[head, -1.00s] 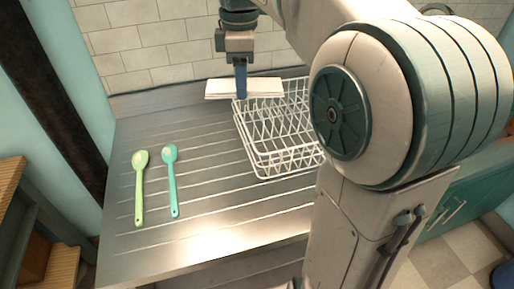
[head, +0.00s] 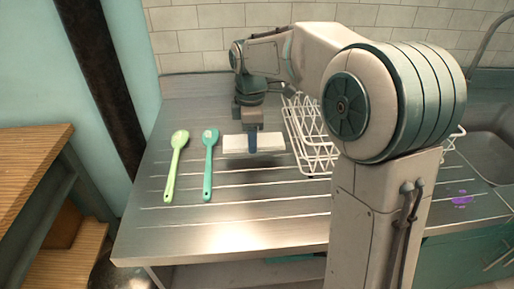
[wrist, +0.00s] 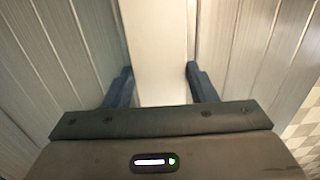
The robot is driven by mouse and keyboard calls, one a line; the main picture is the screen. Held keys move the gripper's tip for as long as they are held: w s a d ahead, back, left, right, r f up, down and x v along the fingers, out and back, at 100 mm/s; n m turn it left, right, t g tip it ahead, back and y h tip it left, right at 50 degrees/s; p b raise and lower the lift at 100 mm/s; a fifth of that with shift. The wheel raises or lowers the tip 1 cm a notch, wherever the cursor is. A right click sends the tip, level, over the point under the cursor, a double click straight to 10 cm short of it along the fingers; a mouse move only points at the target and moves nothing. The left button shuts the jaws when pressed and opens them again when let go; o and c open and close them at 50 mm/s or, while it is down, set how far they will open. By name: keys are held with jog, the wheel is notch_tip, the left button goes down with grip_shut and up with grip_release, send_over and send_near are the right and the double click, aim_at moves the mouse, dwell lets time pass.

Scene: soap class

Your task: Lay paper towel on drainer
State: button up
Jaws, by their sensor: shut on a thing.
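The white folded paper towel (head: 272,144) is between the blue fingers of my gripper (head: 252,145), which is shut on it. It also shows in the wrist view (wrist: 158,50) as a white strip between the two fingers (wrist: 163,88). The towel is level, over the grooved metal drainer (head: 230,228), between the spoons and the wire rack. I cannot tell whether it touches the surface or hangs just above it.
A green spoon (head: 174,168) and a teal spoon (head: 209,168) lie left of the towel. A white wire rack (head: 308,135) stands to its right, partly behind my arm. A sink (head: 488,150) and a purple patch (head: 462,200) are at the right. The front of the drainer is clear.

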jog(key=shift+f, duration=1.9)
jog(key=shift+f+b, duration=0.15)
jog(key=shift+b, duration=0.15)
jog(key=o, duration=0.9)
jog(key=shift+o, duration=0.2)
notch_tip(320, 180, up, 12)
jog(key=shift+r+p, duration=0.15)
jog(key=shift+p, duration=0.8)
